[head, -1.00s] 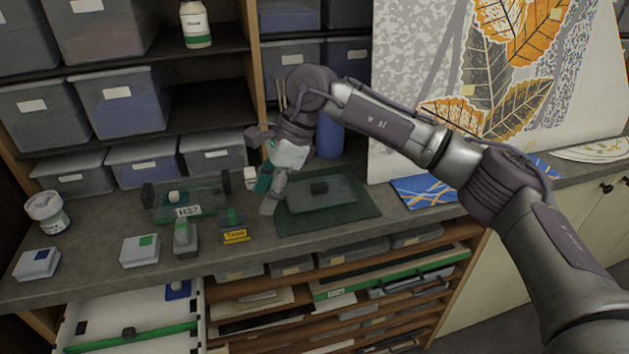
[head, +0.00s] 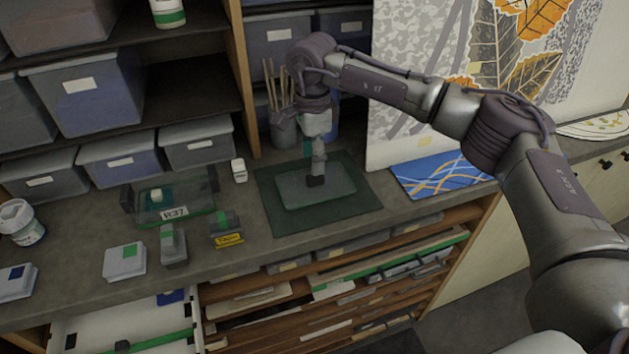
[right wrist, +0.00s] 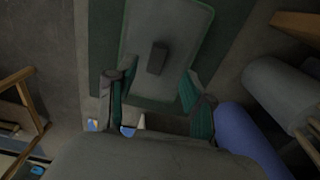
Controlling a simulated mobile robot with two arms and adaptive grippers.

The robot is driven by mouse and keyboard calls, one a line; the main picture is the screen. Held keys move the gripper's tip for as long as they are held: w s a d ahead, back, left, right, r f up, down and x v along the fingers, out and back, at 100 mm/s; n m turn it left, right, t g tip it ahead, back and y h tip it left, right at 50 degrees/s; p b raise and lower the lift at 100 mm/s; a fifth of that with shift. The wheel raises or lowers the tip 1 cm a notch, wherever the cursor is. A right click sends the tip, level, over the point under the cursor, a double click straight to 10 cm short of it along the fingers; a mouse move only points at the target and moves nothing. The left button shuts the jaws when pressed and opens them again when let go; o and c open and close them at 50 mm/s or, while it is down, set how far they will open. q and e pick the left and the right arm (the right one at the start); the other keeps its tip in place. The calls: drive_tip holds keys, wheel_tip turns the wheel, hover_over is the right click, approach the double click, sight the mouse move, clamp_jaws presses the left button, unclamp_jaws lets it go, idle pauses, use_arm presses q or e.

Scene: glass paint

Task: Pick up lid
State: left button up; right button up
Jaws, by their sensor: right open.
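The lid (head: 290,193) is a flat grey-green rectangular plate with a dark block-shaped knob (head: 315,181) in its middle. It lies on a dark green mat (head: 279,222) on the counter. In the right wrist view the lid (right wrist: 178,22) and its knob (right wrist: 157,57) lie ahead of the fingers. My right gripper (head: 318,170) points down above the knob and partly hides it. In the right wrist view my right gripper (right wrist: 153,84) is open, its fingers spread either side of the knob's line. I cannot tell whether they touch it. My left gripper is out of view.
A glass box (head: 190,199) with a label stands left of the mat. A small yellow-labelled block (head: 228,235) and a white box (head: 124,260) stand nearby. A cup of brushes (head: 284,130) and a painted panel (head: 410,90) stand behind. A blue patterned sheet (head: 440,174) lies right.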

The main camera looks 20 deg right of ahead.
sight(315, 182)
drive_tip(key=shift+s+d+f+p, duration=0.1)
drive_tip(key=shift+s+f+p, duration=0.05)
drive_tip(key=shift+f+p, duration=0.35)
drive_tip(key=shift+s+d+f+p, duration=0.1)
drive_tip(key=shift+f+p, duration=0.3)
drive_tip(key=shift+f, duration=0.1)
wheel_tip(315, 182, down, 2)
drive_tip(key=shift+f+p, duration=0.15)
drive_tip(key=shift+p, duration=0.15)
drive_tip(key=shift+w+f, duration=0.1)
drive_tip(key=shift+f, duration=0.15)
drive_tip(key=c, duration=0.7)
drive_tip(key=shift+c, duration=1.1)
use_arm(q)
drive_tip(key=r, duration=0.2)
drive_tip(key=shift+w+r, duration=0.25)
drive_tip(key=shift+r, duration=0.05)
use_arm(e)
clamp_jaws()
